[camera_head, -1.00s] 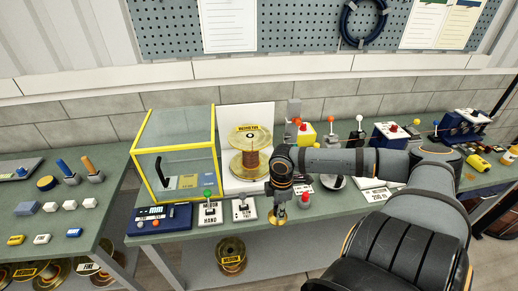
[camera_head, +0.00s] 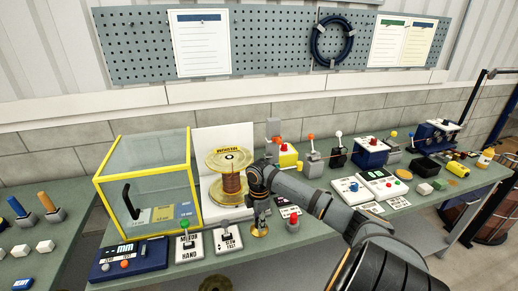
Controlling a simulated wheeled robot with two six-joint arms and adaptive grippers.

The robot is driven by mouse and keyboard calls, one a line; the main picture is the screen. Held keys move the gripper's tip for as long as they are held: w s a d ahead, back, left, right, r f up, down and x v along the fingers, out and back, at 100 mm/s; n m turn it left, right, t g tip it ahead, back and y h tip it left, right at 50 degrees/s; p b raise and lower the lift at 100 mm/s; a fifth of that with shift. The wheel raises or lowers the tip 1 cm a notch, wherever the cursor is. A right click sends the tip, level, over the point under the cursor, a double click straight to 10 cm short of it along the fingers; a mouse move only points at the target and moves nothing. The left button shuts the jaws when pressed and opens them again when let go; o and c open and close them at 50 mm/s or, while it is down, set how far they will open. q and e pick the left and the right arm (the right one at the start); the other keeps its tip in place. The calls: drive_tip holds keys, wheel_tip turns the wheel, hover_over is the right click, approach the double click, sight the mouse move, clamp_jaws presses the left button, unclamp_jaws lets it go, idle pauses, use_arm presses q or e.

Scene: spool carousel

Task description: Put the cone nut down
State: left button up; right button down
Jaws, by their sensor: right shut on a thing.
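The cone nut (camera_head: 260,231) is a small brass-coloured disc-like piece at the tips of my right gripper (camera_head: 260,222). The gripper points down and is shut on it, low over the front part of the green bench; I cannot tell whether the nut touches the bench top. A copper-wound spool (camera_head: 230,185) with pale yellow flanges stands upright in front of a white panel, just left of my right gripper. My left gripper is not in view.
A yellow-framed clear box (camera_head: 150,180) stands left of the spool. Switch panels (camera_head: 228,240) and a blue display unit (camera_head: 128,262) line the front edge. A red-button box (camera_head: 293,222) sits close right of the gripper. Lever boxes (camera_head: 312,160) stand behind.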

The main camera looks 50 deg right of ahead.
drive_tip(key=shift+w+d+f, duration=0.45)
drive_tip(key=shift+w+f, duration=0.05)
drive_tip(key=shift+f, duration=0.3)
wheel_tip(320, 180, down, 3)
drive_tip(key=shift+w+d+p, duration=0.1)
drive_tip(key=shift+p, duration=0.75)
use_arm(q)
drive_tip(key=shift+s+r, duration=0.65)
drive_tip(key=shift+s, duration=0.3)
use_arm(e)
drive_tip(key=shift+f, duration=0.4)
drive_tip(key=c, duration=1.5)
unclamp_jaws()
drive_tip(key=shift+f, duration=0.1)
drive_tip(key=o, duration=0.5)
drive_tip(key=shift+c, duration=0.2)
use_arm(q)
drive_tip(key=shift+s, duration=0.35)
